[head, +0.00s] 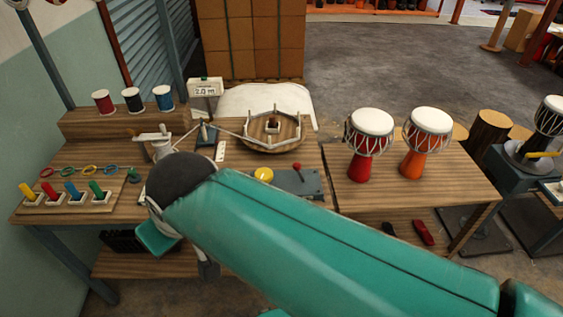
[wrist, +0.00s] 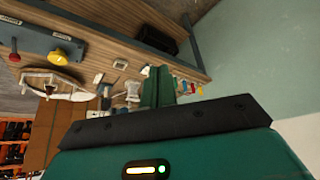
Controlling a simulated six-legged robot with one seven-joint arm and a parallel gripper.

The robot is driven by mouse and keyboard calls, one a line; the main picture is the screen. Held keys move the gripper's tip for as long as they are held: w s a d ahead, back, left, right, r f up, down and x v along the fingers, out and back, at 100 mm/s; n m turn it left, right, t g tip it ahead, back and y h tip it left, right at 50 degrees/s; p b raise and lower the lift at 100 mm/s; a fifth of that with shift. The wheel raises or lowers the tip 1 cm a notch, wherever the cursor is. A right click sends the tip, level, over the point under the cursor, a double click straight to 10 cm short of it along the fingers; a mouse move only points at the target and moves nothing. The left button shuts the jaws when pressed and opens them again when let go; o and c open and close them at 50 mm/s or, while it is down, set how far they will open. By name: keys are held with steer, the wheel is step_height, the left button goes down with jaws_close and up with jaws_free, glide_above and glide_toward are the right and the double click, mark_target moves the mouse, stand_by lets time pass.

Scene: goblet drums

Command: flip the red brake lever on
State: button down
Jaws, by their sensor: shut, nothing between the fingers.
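The red brake lever (head: 297,167) is a small red-knobbed stick on a grey panel (head: 305,182), right of a yellow knob (head: 263,174) near the workbench's front edge. In the wrist view, which is turned over, the red knob (wrist: 14,57) and the yellow knob (wrist: 57,54) show at upper left. My gripper's teal fingers (wrist: 159,74) are together and empty in the wrist view, well away from the red lever. In the head view my arm covers part of the bench front, and the fingertips cannot be made out.
Two goblet drums (head: 370,140) (head: 427,138) stand on the right table. A round wooden ring stand (head: 273,131) sits behind the panel. Thread spools (head: 132,98), coloured handles (head: 70,190) and a scale display (head: 205,88) are at left. A red pedal (head: 423,232) lies below.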

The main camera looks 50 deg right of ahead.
steer(key=shift+a, duration=0.1)
steer(key=w+d+n+g, duration=0.1)
steer(key=w+d+n, duration=0.1)
steer(key=w+d, duration=0.5)
steer(key=w+d+n+g, duration=0.15)
steer(key=w+d, duration=0.25)
steer(key=d, duration=0.8)
steer(key=d+f+n, duration=0.1)
steer(key=d+f, duration=0.2)
steer(key=d, duration=0.4)
steer(key=s+d+f+n, duration=0.1)
steer(key=d+f, duration=0.2)
steer(key=d, duration=0.5)
steer(key=s+d+f+n+y, duration=0.1)
steer(key=d+f, duration=0.2)
steer(key=d, duration=0.5)
steer(key=shift+s+f+g, duration=0.2)
steer(key=shift+f+g, duration=0.05)
steer(key=shift+g, duration=0.2)
